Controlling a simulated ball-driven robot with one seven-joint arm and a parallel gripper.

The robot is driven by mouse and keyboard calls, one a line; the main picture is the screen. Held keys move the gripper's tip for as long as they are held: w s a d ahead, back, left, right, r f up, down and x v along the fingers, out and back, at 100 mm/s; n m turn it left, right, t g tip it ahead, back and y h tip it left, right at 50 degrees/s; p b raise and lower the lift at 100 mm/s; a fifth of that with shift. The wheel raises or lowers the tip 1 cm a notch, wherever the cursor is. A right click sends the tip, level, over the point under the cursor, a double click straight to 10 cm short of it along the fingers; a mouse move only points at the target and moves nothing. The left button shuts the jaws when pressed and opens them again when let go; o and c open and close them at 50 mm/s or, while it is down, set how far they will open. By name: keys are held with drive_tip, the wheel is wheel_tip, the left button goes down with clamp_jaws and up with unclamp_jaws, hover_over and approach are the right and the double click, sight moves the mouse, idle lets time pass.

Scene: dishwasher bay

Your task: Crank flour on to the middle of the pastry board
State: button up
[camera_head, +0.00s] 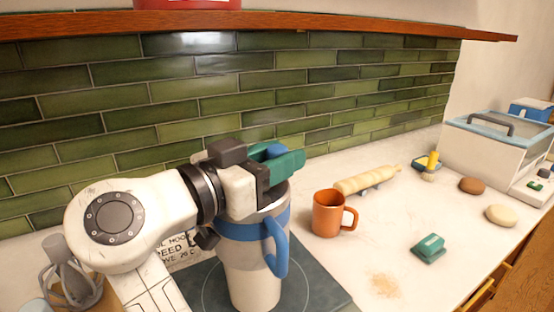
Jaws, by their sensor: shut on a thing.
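A tall flour sifter (252,270), grey-white with a blue band and a blue side handle (275,247), stands upright over the dark pastry board (328,296). A pale ring marked on the board shows around the sifter's lower part. My gripper (276,158) is over the sifter's top, its teal fingers closed around a small blue piece that looks like the crank knob. My gripper and wrist hide most of the sifter's top and crank. I see no flour on the bare part of the board; whether any lies under the sifter is hidden.
An orange mug (328,214) stands right of the sifter, with a rolling pin (366,180) behind it. A teal scraper-like tool (429,248) and a flour-like patch (384,285) lie on the counter. Dough-like lumps (501,215) and a white appliance (490,158) are far right. A wooden shelf (300,20) runs above.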

drive_tip(key=o, duration=1)
drive_tip(key=shift+c, duration=0.2)
drive_tip(key=b+v, duration=0.1)
drive_tip(key=v, duration=0.9)
drive_tip(key=shift+s+a+b, duration=0.25)
drive_tip(key=shift+a+b, duration=0.05)
drive_tip(key=shift+b, duration=0.05)
